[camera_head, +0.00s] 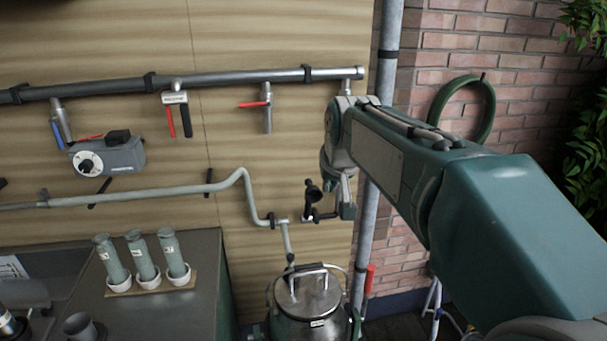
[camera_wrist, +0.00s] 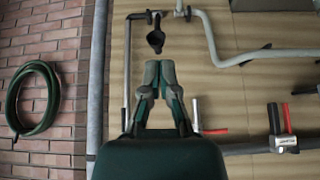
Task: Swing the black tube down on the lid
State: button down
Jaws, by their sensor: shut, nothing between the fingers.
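A short black tube (camera_head: 313,194) with a wider end stands up beside the end of the lower grey pipe, in front of the striped wall. It also shows in the wrist view (camera_wrist: 155,40), just beyond my fingertips. The round metal lid (camera_head: 318,298) sits on the churn (camera_head: 312,328) below, with a handle bar across it. My gripper (camera_head: 346,212) is at the right of the black tube, its fingers pointing down. In the wrist view my gripper (camera_wrist: 158,66) has its fingertips together with nothing between them. A gap to the tube shows there.
The grey pipe (camera_head: 140,194) runs along the wall and bends down towards the churn. A thicker pipe (camera_head: 220,79) with red and blue handles runs above. A vertical pipe (camera_head: 388,60) stands behind my arm. A bench (camera_head: 160,318) with several upright cylinders is at the left.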

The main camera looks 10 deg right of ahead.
jog(key=shift+t, duration=0.4)
jog(key=w+f, duration=0.2)
jog(key=w, duration=0.6)
jog(key=w+d+f, duration=0.1)
jog(key=w+f, duration=0.1)
jog(key=w, duration=0.6)
jog(key=w+d+f, duration=0.1)
jog(key=w+f, duration=0.1)
jog(key=w, duration=0.6)
jog(key=shift+f, duration=0.15)
jog(key=shift+w+f, duration=0.2)
jog(key=shift+w, duration=0.2)
jog(key=shift+f, duration=0.1)
jog(key=x, duration=0.9)
jog(key=shift+w+d+f, duration=0.1)
jog(key=shift+w+f, duration=0.15)
jog(key=shift+w, duration=0.05)
